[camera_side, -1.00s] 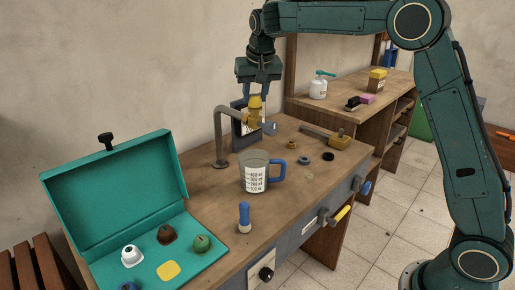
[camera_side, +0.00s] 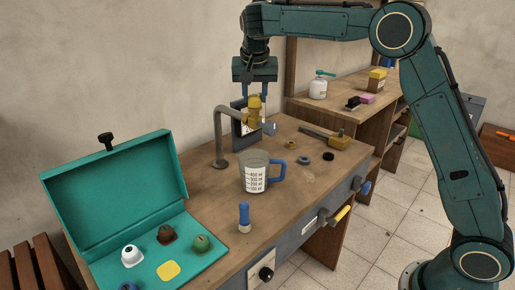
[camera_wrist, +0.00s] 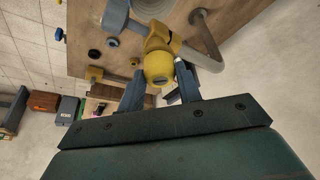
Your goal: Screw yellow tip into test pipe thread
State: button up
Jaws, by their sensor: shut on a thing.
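The grey bent test pipe (camera_side: 218,130) rises from the workbench and arches over to a yellow fitting at its free end. The yellow tip (camera_side: 255,103) is upright at that end, and it also shows in the wrist view (camera_wrist: 158,68) against the yellow fitting. My gripper (camera_side: 256,96) points down from above and is shut on the yellow tip, one finger on each side. In the wrist view the fingers (camera_wrist: 160,88) flank the rounded yellow end. The thread is hidden, so I cannot tell how deep the tip sits.
A measuring jug (camera_side: 254,178) with a blue handle stands in front of the pipe. An open teal case (camera_side: 112,195) is at the left.

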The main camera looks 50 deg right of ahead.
jog(key=shift+m, duration=0.4)
jog(key=shift+m+h, duration=0.4)
jog(key=shift+m, duration=0.1)
jog(key=o, duration=0.6)
jog(key=shift+c, duration=0.2)
jog(key=shift+n+y, duration=0.3)
jog(key=shift+n, duration=0.4)
jog(key=shift+n, duration=0.3)
jog(key=shift+n, duration=0.7)
